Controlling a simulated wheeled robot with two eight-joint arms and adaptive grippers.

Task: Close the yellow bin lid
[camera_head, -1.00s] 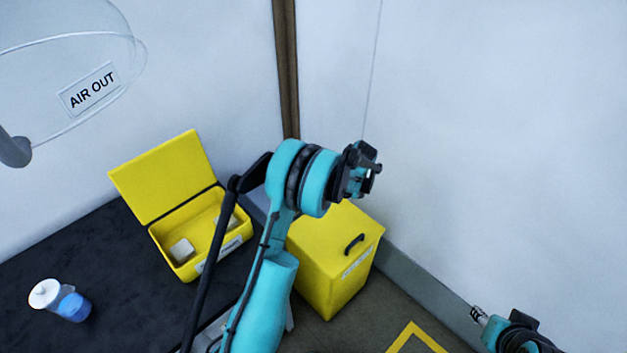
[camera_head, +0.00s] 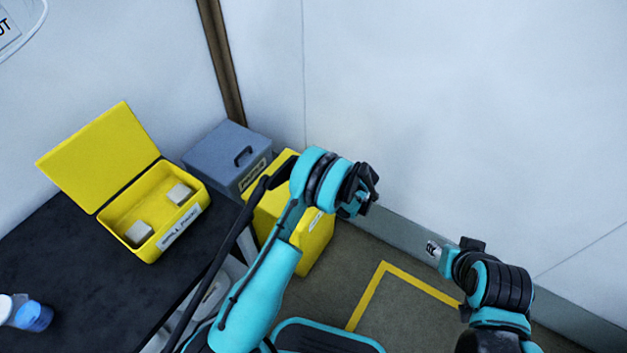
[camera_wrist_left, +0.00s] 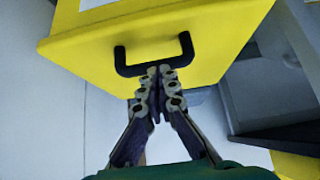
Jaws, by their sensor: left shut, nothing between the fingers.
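A yellow bin (camera_head: 318,245) stands on the floor by the wall, partly behind my left arm in the head view. In the left wrist view a yellow face of it (camera_wrist_left: 210,40) with a black handle (camera_wrist_left: 121,62) fills the top. My left gripper (camera_head: 368,186) is shut and empty. In the left wrist view its fingertips (camera_wrist_left: 157,72) overlap the handle's lower bar; I cannot tell if they touch it. My arm hides much of the bin's top, so the lid's angle is unclear. My right gripper (camera_head: 432,248) is at the right, its fingers too small to read.
An open yellow box (camera_head: 178,238) with two pale blocks inside stands on the black table (camera_head: 70,260), its lid raised. A grey box (camera_head: 225,150) with a handle stands behind it. A blue-and-white container (camera_head: 33,316) is at left. Floor inside the yellow tape (camera_head: 400,268) looks clear.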

